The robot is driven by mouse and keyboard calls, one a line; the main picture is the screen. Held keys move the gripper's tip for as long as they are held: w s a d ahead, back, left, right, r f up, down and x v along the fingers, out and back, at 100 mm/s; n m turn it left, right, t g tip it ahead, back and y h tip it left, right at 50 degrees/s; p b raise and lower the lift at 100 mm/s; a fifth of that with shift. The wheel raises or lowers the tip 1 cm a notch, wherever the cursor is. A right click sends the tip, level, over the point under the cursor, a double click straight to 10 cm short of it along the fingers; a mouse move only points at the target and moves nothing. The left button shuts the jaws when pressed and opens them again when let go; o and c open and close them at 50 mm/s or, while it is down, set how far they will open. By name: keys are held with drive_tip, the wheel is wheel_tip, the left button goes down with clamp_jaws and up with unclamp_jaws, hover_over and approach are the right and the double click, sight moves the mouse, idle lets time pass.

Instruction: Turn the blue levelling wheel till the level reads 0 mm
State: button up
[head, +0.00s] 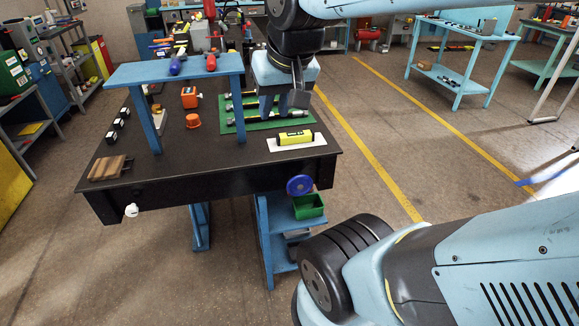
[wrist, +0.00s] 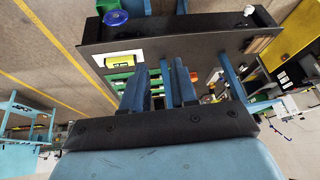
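The blue levelling wheel (head: 299,185) is on the front face of the black bench, near its right end. It also shows at the top left of the wrist view (wrist: 115,18). The yellow level (head: 295,138) lies on a white plate (head: 318,142) on the bench top above the wheel; its reading is too small to make out. My gripper (head: 283,100) is above the bench, behind the level and away from the wheel. In the wrist view its two blue fingers (wrist: 160,88) are apart with nothing held between them.
A white knob (head: 131,210) is at the front left. A green bin (head: 308,206) sits below the wheel.

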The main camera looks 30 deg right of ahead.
drive_tip(key=w+d+f+m+g, duration=0.1)
drive_tip(key=w+d+f+m, duration=0.2)
drive_tip(key=w+m, duration=0.2)
drive_tip(key=m+g, duration=0.4)
drive_tip(key=m, duration=1.1)
hover_over(299, 176)
wheel_tip(299, 176, down, 19)
wheel_tip(299, 176, down, 13)
drive_tip(key=shift+w+d, duration=0.1)
drive_tip(key=shift+d, duration=0.05)
clamp_jaws()
